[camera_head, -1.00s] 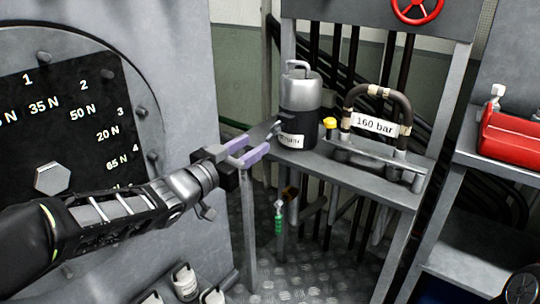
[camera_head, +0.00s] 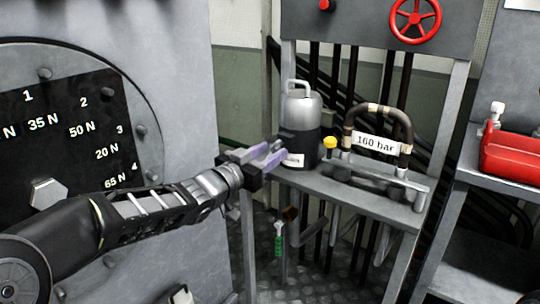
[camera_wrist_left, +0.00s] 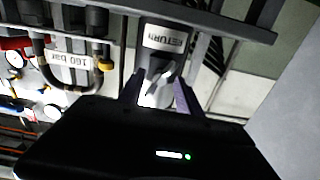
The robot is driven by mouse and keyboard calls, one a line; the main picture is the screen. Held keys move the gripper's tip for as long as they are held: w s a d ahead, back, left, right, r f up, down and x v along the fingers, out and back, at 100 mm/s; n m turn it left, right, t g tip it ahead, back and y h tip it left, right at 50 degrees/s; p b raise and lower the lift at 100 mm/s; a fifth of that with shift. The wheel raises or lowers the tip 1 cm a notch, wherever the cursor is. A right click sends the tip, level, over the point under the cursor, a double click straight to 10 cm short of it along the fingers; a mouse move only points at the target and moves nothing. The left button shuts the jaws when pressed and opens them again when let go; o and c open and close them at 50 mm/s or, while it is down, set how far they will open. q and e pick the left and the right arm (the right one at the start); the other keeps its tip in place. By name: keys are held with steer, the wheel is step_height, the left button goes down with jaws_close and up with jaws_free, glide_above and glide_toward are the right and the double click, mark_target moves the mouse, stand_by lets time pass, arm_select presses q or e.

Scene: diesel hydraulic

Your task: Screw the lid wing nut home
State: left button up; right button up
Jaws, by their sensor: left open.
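A canister (camera_head: 301,115) with a grey upper body, black lower body and loop handle stands upright on the metal shelf. Its RETURN label (camera_wrist_left: 164,38) shows in the left wrist view. A small grey winged part (camera_wrist_left: 158,78), perhaps the wing nut, shows between my left fingers in front of the canister; whether they touch it is unclear. In the head view a dark part (camera_head: 286,135) juts from the canister's left side. My left gripper (camera_head: 268,156) is open, its purple fingers just left of the canister's lower half. My right gripper is out of view.
A yellow knob (camera_head: 330,142) and a hose loop tagged 160 bar (camera_head: 375,143) stand right of the canister on the shelf (camera_head: 345,183). A round bolted flange with a black torque plate (camera_head: 75,130) is on the left. A red box (camera_head: 508,155) sits far right.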

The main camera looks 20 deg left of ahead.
arm_select(q)
steer(key=shift+w+d, duration=0.1)
steer(key=shift+w, duration=0.1)
jaws_close()
stand_by(0.4)
